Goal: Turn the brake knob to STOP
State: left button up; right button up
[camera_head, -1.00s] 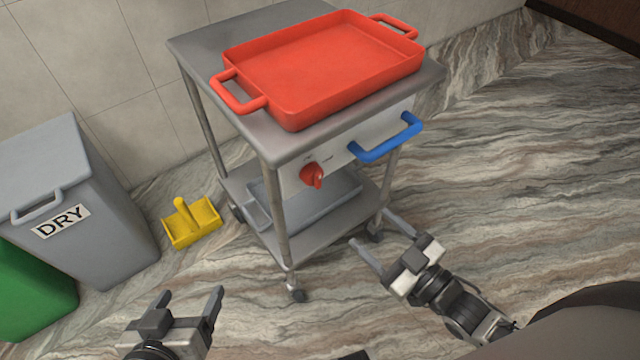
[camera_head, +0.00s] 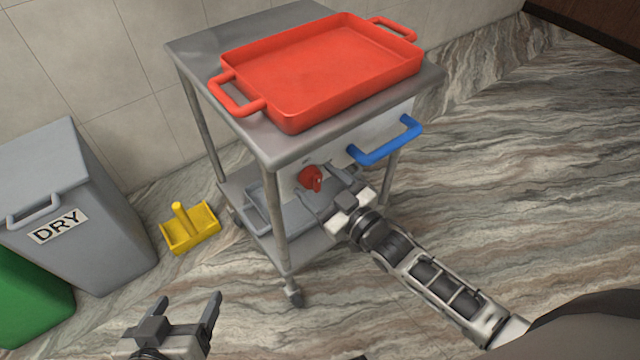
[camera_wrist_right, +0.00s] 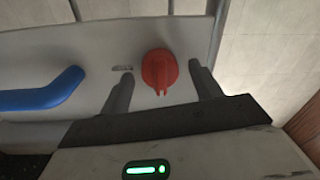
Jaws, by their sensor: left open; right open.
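The red brake knob (camera_head: 311,178) sits on the white front panel (camera_head: 400,117) of a grey metal trolley. In the right wrist view the knob (camera_wrist_right: 160,71) lies ahead, between the two fingers, with its ridge roughly upright. My right gripper (camera_head: 323,190) is open just in front of the knob; I see no finger touching it. It also shows in the right wrist view (camera_wrist_right: 160,92). A small label (camera_wrist_right: 122,68) beside the knob is too blurred to read. My left gripper (camera_head: 188,304) is open and empty, low over the floor at the left.
A red tray (camera_head: 320,75) rests on the trolley top (camera_head: 205,45). A blue handle (camera_head: 385,145) juts from the panel right of the knob. A yellow caddy (camera_head: 190,232), a grey bin marked DRY (camera_head: 100,235) and a green bin (camera_head: 30,300) stand left. Floor at right is clear.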

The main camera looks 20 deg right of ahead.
jog(key=shift+c, duration=0.3)
jog(key=c, duration=0.9)
jog(key=shift+m, duration=0.4)
jog(key=m, duration=0.3)
jog(key=shift+m+p, duration=0.4)
jog(key=m, duration=0.4)
jog(key=shift+f+m, duration=0.15)
jog(key=shift+m, duration=0.15)
jog(key=m+b, duration=0.1)
jog(key=m, duration=0.4)
jog(key=shift+m+t, duration=0.3)
jog(key=shift+t, duration=0.1)
pick_arm(q)
jog(key=shift+f+b, duration=0.25)
jog(key=shift+b, duration=0.05)
pick_arm(e)
jog(key=shift+f+m+h, duration=0.1)
jog(key=shift+m+h, duration=0.2)
jog(key=shift+m, duration=1.8)
